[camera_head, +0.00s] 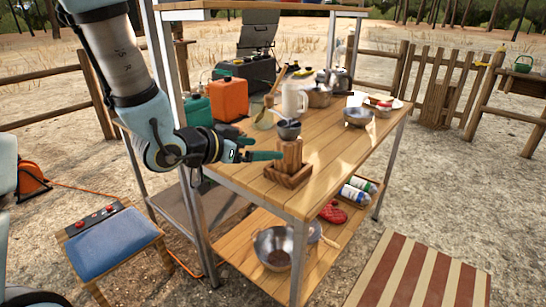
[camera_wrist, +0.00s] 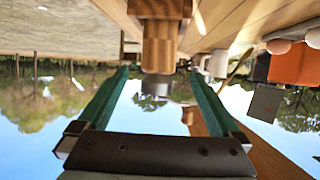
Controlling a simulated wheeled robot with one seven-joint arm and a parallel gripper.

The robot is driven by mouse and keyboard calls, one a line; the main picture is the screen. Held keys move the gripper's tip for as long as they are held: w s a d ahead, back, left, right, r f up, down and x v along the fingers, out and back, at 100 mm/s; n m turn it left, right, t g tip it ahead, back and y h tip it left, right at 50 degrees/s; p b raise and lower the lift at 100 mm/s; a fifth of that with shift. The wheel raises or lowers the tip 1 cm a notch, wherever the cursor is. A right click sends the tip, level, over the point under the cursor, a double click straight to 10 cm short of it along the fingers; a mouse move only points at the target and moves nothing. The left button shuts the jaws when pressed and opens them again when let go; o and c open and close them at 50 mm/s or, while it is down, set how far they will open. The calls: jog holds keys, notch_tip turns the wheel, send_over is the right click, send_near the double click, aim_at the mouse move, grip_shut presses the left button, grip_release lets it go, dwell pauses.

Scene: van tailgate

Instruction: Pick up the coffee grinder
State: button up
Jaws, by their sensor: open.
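The coffee grinder (camera_head: 290,155) stands upright near the front left edge of the wooden table (camera_head: 345,150). It has a square wooden base, a wooden body and a dark metal bowl on top. My gripper (camera_head: 265,149) is open and empty, just left of the grinder's body, with its fingers pointing at it. In the wrist view, which is upside down, the grinder (camera_wrist: 158,52) shows between and just beyond the open fingertips (camera_wrist: 160,75). I cannot tell whether a finger touches it.
A white mug (camera_head: 294,100), an orange canister (camera_head: 229,98) and a metal bowl (camera_head: 358,117) stand farther back on the table. A lower shelf holds a large bowl (camera_head: 272,247), a red mitt (camera_head: 332,212) and bottles. A blue stool (camera_head: 112,240) stands at lower left.

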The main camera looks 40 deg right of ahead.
aim_at(288, 147)
jog(key=p+x, duration=0.2)
jog(key=x, duration=0.8)
jog(key=shift+d, duration=0.4)
grip_shut()
dwell(0.5)
